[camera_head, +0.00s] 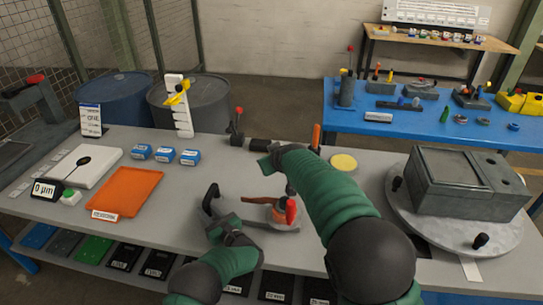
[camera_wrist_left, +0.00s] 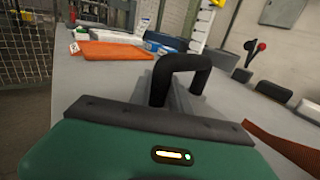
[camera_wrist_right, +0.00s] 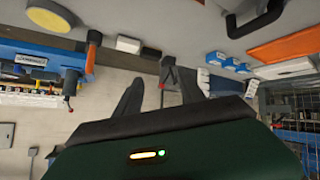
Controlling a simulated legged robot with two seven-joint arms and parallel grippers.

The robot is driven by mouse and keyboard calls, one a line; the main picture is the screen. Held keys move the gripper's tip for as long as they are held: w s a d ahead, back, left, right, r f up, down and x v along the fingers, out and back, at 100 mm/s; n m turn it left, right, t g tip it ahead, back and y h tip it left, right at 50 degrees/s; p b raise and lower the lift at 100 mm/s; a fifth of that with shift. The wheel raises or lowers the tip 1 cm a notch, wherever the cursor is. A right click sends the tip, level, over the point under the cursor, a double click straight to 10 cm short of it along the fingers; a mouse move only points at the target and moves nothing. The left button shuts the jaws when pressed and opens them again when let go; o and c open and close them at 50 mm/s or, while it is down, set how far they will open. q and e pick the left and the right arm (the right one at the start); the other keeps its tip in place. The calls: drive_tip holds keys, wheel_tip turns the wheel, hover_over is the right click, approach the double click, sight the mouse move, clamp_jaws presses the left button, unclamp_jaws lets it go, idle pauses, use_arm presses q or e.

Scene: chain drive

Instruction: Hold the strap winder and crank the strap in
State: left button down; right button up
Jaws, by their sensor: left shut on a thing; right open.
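The strap winder (camera_head: 279,226) lies on the grey table, with a black loop handle (camera_head: 210,200) at its left, a brown-orange strap and a red crank knob (camera_head: 291,211) standing up at its right. My right gripper (camera_head: 272,161) is open and empty, above the table behind the winder, apart from the crank. In the right wrist view its two fingers (camera_wrist_right: 160,88) are spread.
An orange tray (camera_head: 126,192) and blue boxes (camera_head: 165,155) are at left. A yellow-topped disc (camera_head: 343,163) stands behind my right forearm. A grey box on a round turntable (camera_head: 455,236) fills the right. A black lever with a red knob (camera_head: 237,128) stands at the back edge.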

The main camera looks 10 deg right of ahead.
drive_tip(key=shift+w+n+t+h, duration=0.4)
drive_tip(key=shift+w+n+t, duration=0.35)
drive_tip(key=shift+n+t, duration=0.4)
